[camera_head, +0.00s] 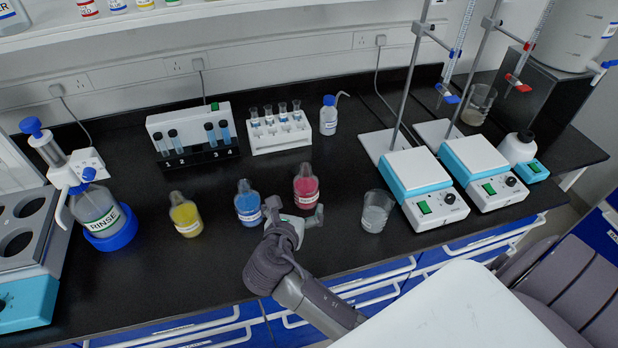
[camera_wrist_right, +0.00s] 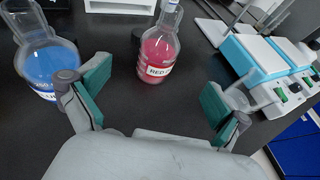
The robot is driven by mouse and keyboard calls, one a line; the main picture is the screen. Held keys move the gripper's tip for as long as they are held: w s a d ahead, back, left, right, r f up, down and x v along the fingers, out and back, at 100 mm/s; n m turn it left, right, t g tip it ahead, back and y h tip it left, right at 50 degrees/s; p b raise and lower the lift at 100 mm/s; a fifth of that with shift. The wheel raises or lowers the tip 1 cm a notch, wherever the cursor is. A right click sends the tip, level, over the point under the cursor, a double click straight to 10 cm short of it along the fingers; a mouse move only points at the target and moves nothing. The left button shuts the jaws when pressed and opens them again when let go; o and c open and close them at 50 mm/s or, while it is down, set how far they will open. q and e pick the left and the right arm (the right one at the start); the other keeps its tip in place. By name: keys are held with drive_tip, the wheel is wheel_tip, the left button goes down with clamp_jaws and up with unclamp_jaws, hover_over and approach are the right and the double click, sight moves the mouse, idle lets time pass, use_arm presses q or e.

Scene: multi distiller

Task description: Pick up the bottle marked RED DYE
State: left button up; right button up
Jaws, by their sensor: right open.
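The bottle marked RED DYE (camera_head: 306,187) holds red liquid and stands upright on the black bench, in the middle of the head view. In the right wrist view the red bottle (camera_wrist_right: 159,50) stands ahead, between the lines of the two fingers, with part of its label readable. My right gripper (camera_head: 294,212) is open and empty, just in front of the red bottle on the near side. In the wrist view its green-padded fingers (camera_wrist_right: 152,92) are spread wide, with the bottle beyond their tips. My left gripper is not in view.
A blue bottle (camera_head: 248,205) stands close to the left of the red one, near my right gripper; a yellow bottle (camera_head: 185,215) is further left. A beaker (camera_head: 375,211) and two hotplates (camera_head: 411,170) stand to the right. A white tube rack (camera_head: 278,132) is behind.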

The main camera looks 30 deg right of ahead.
sight(304, 189)
drive_tip(key=x, duration=0.6)
drive_tip(key=shift+w+d+f, duration=0.15)
drive_tip(key=shift+w+d+p, duration=0.35)
drive_tip(key=shift+p, duration=0.1)
drive_tip(key=x, duration=0.3)
drive_tip(key=shift+w+d+p, duration=0.1)
drive_tip(key=shift+w+p, duration=0.1)
drive_tip(key=shift+p, duration=0.1)
drive_tip(key=shift+w+d+f, duration=0.25)
drive_tip(key=shift+w+f, duration=0.05)
drive_tip(key=shift+f, duration=0.05)
drive_tip(key=shift+s+a+r, duration=0.1)
drive_tip(key=shift+c, duration=1.7)
drive_tip(key=c, duration=1.3)
